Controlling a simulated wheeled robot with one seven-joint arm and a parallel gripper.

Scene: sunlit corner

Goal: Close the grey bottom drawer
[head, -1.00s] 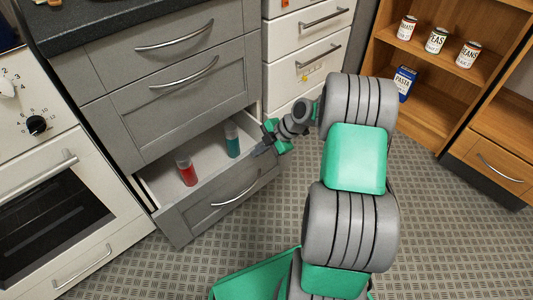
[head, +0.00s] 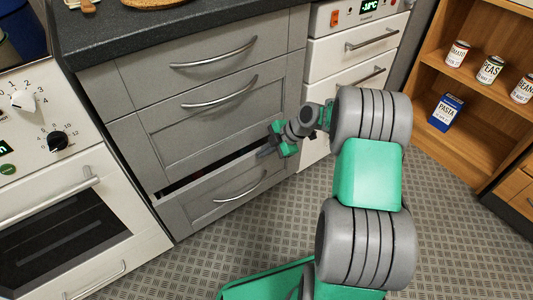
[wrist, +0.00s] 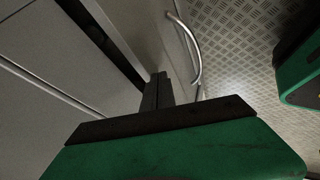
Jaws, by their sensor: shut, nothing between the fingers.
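The grey bottom drawer (head: 228,197) is open by only a narrow gap at its top edge, below the grey drawer above it. Its curved metal handle (head: 240,189) faces the floor side. Inside the dark gap, bits of the contents barely show. My gripper (head: 266,153) is shut and empty at the right end of the drawer's top edge; it appears to be at or against the front. In the wrist view, the shut fingers (wrist: 157,90) lie by the drawer front, near the handle (wrist: 188,48) and the dark gap.
The oven (head: 70,220) stands to the left of the drawers. A white appliance (head: 350,60) is to the right. A wooden shelf (head: 465,110) with cans and a blue pasta box (head: 446,112) stands further right. Patterned floor (head: 440,200) is clear in front.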

